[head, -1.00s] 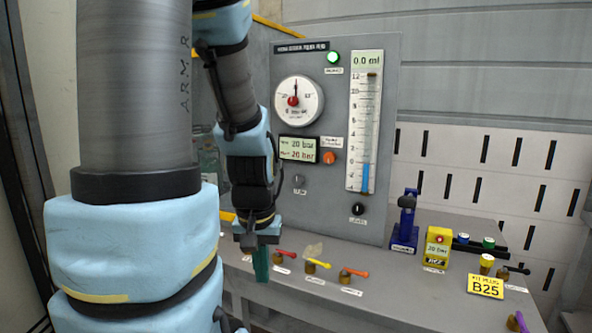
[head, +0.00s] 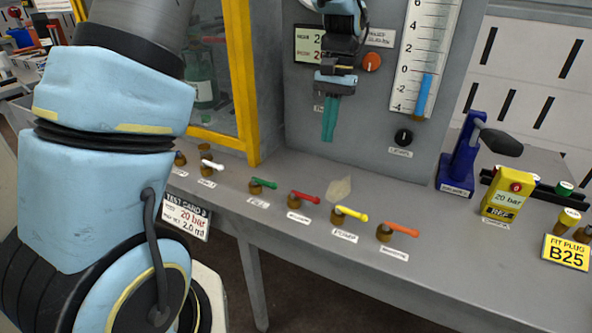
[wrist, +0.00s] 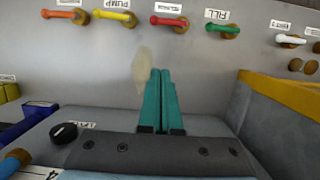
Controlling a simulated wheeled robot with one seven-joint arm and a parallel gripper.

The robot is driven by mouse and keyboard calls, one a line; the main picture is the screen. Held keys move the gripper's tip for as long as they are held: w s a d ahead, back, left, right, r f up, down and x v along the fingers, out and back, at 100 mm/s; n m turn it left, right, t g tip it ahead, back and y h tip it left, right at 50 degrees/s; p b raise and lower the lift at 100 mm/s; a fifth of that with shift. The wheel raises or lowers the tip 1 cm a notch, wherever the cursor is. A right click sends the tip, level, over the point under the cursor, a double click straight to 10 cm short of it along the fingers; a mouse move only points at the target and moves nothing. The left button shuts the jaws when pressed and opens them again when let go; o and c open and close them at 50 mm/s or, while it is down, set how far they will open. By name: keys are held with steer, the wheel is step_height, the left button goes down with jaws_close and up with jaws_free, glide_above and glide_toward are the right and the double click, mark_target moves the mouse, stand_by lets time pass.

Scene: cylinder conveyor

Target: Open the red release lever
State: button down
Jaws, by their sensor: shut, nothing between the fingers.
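The red lever (head: 305,197) sits on a brass valve body on the bench, between the green lever (head: 263,183) and the yellow lever (head: 351,214). Its handle points right and slightly down in the head view. In the wrist view the red lever (wrist: 168,20) is near the top edge, beyond the fingertips, its handle pointing left. My gripper (head: 329,138) has teal fingers that are shut and empty, pointing down. It hangs above the bench in front of the panel, behind and apart from the red lever. The fingers (wrist: 161,72) also show in the wrist view.
An orange lever (head: 399,229) and a white lever (head: 212,165) stand in the same row. A yellow-framed cabinet (head: 240,90) stands left. A blue device (head: 462,160) and yellow gauge (head: 507,195) stand right.

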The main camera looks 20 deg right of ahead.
mark_target(304, 197)
steer(key=shift+w, duration=0.1)
steer(key=p+x, duration=0.1)
steer(key=x, duration=0.8)
steer(key=shift+a+f, duration=0.1)
steer(key=shift+f, duration=0.05)
steer(key=shift+s+a+f+p, duration=0.25)
steer(key=shift+s+a+p, duration=0.1)
steer(key=shift+s+a, duration=0.2)
steer(key=shift+s+a+f+p, duration=0.3)
steer(key=shift+s+a, duration=0.15)
steer(key=shift+s, duration=0.2)
steer(key=shift+s+a+f, duration=0.15)
steer(key=shift+s+a, duration=0.2)
